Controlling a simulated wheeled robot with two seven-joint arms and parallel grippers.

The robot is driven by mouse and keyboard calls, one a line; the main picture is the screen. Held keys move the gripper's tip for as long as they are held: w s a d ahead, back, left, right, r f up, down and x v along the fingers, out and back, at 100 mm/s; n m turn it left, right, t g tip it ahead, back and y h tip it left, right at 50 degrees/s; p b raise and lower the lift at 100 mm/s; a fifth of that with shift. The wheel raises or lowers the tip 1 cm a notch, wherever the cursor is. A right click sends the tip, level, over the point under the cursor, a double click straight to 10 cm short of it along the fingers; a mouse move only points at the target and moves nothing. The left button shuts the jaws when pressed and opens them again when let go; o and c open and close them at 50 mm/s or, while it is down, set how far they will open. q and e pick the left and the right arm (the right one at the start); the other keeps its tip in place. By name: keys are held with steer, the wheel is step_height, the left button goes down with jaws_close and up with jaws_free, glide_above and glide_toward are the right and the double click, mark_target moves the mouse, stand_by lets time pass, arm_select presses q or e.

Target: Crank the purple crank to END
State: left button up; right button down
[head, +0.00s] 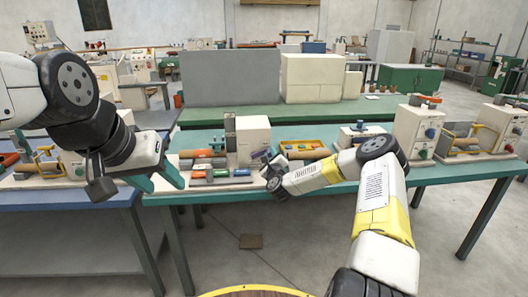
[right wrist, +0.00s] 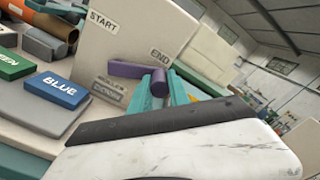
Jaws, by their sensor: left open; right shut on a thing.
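The purple crank (right wrist: 134,69) is on the pale panel of the winder (right wrist: 150,35) in the right wrist view. Its arm points right from its pivot, just below the END label (right wrist: 160,55). The START label (right wrist: 103,22) is at the panel's upper left. My right gripper (right wrist: 161,88) has its teal fingers on either side of the crank's purple handle and is shut on it. In the head view, my right gripper (head: 268,165) is at the right side of the winder (head: 253,138). My left gripper (head: 158,182) is open and empty, left of the winder at the table's front edge.
Blocks labelled BLUE (right wrist: 56,90) and GREEN (right wrist: 14,66) lie left of the panel. Other machines (head: 418,130) stand further right. A blue table (head: 60,205) is at left.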

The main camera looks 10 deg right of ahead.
steer(key=shift+d+f, duration=0.1)
steer(key=shift+f, duration=0.05)
stand_by(0.3)
steer(key=c, duration=1.2)
jaws_free()
steer(key=shift+c, duration=0.2)
steer(key=shift+s, duration=0.1)
steer(key=s, duration=0.7)
steer(key=shift+s, duration=0.35)
